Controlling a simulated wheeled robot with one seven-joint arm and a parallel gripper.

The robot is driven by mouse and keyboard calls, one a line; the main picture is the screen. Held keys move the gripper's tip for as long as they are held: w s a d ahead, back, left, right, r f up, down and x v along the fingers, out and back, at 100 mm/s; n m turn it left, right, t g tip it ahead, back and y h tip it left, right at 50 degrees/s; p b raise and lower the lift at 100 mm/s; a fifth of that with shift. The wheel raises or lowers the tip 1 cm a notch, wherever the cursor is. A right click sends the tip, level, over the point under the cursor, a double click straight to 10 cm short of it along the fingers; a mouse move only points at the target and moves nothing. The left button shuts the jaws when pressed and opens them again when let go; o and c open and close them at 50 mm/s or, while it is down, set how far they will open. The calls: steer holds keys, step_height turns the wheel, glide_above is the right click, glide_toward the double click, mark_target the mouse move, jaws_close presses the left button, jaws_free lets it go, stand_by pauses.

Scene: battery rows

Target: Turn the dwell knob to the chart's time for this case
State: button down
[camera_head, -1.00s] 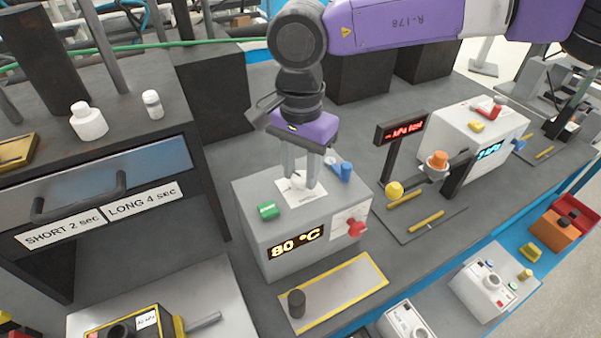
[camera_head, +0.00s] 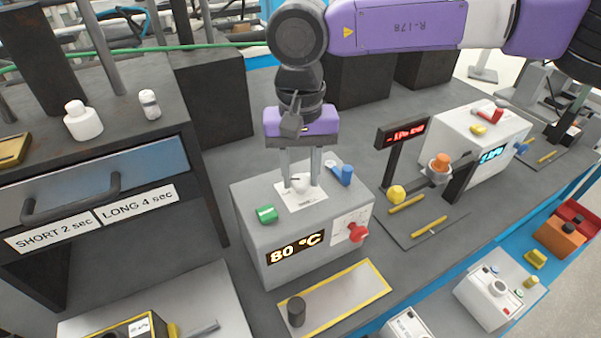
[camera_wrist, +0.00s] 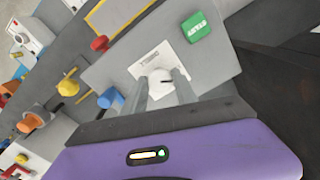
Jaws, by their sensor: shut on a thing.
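The white dwell knob (camera_head: 299,186) sits on a white printed plate on top of a grey box (camera_head: 254,226). My gripper (camera_head: 300,180) points down with its two fingers shut on either side of the knob. In the wrist view the knob (camera_wrist: 159,82) shows between the fingers with a dark pointer mark; the print on its plate (camera_wrist: 146,58) is too small to read. The box's display (camera_head: 295,249) reads 80 °C. Time labels on the drawer at left read SHORT 2 sec (camera_head: 50,233) and LONG 4 sec (camera_head: 138,204).
On the box top are a green button (camera_head: 265,214), marked START in the wrist view, and a blue part (camera_head: 345,174). A red knob (camera_head: 357,232) is on its front. A yellow-edged plate (camera_head: 345,295) lies before it. A post with a red display (camera_head: 403,132) stands at right.

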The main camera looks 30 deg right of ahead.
mark_target(300, 179)
stand_by(0.4)
steer(key=c, duration=1)
jaws_free()
steer(key=shift+o, duration=0.2)
step_height(300, 179, up, 8)
steer(key=shift+f+b, duration=0.1)
steer(key=shift+b, duration=0.25)
